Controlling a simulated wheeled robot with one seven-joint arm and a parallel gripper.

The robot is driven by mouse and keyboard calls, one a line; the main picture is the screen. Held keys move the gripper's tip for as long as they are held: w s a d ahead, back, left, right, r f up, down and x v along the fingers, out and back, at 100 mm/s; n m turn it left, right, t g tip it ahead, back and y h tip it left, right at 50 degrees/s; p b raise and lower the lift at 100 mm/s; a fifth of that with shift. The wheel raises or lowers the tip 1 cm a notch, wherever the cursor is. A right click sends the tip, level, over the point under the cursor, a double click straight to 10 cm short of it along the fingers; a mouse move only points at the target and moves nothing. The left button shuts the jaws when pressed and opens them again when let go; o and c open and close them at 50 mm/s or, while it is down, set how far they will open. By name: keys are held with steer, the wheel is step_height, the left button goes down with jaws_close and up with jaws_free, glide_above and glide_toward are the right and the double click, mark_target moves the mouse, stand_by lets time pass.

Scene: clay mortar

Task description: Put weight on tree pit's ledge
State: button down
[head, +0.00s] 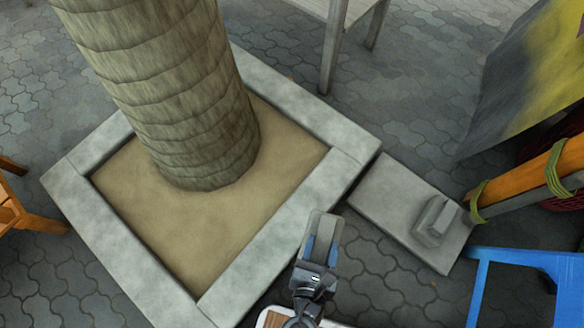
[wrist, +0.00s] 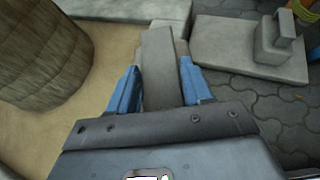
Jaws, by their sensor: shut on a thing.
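My gripper (head: 321,250) is shut on a grey, elongated block, the weight (head: 324,225). In the wrist view the weight (wrist: 158,62) sits between my two blue fingers (wrist: 155,88) and points away from me. The tree pit's ledge (head: 322,187) is a pale stone frame around sandy soil (head: 205,240) and a thick trunk (head: 175,85). In the head view the weight is at the outer edge of the ledge's right side. In the wrist view it covers part of the ledge (wrist: 125,8). I cannot tell how high it is above the ledge or whether they touch.
A flat grey slab (head: 385,195) with a grey block (head: 434,222) on it lies right of the pit, beside a tied orange pole (head: 520,178). A blue frame (head: 525,258) stands at lower right, an orange wooden piece (head: 22,215) at far left. Grey legs (head: 331,45) stand behind.

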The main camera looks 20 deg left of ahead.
steer(key=a+f+b, duration=0.9)
steer(key=a+f, duration=0.1)
steer(key=a, duration=0.2)
steer(key=shift+w+f+b, duration=0.25)
steer(key=shift+b, duration=0.1)
stand_by(0.4)
steer(key=shift+d+f, duration=0.1)
steer(key=shift+c, duration=2.4)
jaws_free()
steer(key=shift+s+f, duration=0.15)
steer(key=shift+f, duration=0.05)
steer(key=p+v, duration=0.4)
steer(key=v, duration=0.8)
steer(key=shift+r+p, duration=0.2)
steer(key=shift+p, duration=0.15)
